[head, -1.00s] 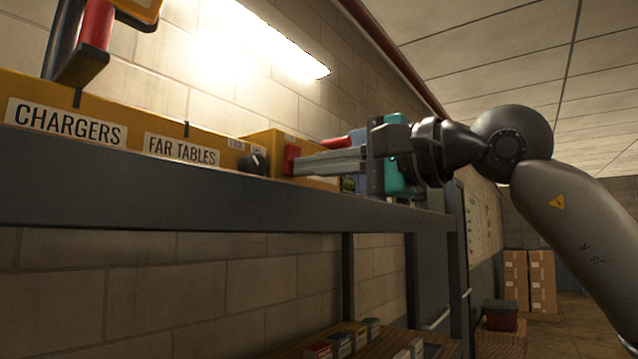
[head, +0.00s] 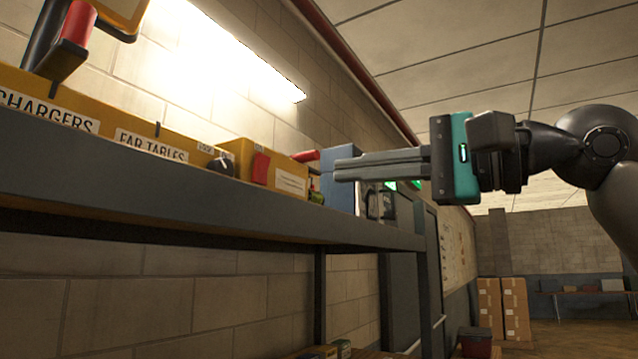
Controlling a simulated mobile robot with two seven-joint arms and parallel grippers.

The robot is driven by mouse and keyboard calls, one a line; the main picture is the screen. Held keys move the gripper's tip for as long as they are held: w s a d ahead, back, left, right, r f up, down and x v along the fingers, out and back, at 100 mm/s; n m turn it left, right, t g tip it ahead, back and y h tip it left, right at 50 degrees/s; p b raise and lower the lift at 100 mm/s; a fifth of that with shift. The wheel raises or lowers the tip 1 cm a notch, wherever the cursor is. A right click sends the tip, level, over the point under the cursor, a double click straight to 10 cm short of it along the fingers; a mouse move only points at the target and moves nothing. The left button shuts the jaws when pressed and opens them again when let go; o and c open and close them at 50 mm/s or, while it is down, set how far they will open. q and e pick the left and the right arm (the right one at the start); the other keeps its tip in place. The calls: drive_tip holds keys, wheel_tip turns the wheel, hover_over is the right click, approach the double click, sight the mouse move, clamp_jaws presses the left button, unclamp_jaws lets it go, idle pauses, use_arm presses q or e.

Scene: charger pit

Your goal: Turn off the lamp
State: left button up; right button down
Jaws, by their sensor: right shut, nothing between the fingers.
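A long lamp (head: 245,65) glows bright white high on the block wall, at upper left to middle. Below it, on a dark shelf, is a long yellow unit with a black knob (head: 222,165). Beside the knob stands a yellow box (head: 290,182) with a red part (head: 261,168) on its face. Which control belongs to the lamp I cannot tell. My right gripper (head: 337,168) is shut and empty, its fingers pointing left. In the picture its tips are to the right of the yellow box, in front of a blue box. My left gripper is not in view.
The grey shelf edge (head: 200,215) runs across under the boxes. A blue box (head: 341,197) is partly hidden behind my right fingers. Labels read "CHARGERS" and "FAR TABLES". Cardboard boxes (head: 503,308) stand far back on the right. The space right of the shelf looks open.

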drive_tip(key=v, duration=0.3)
idle(0.5)
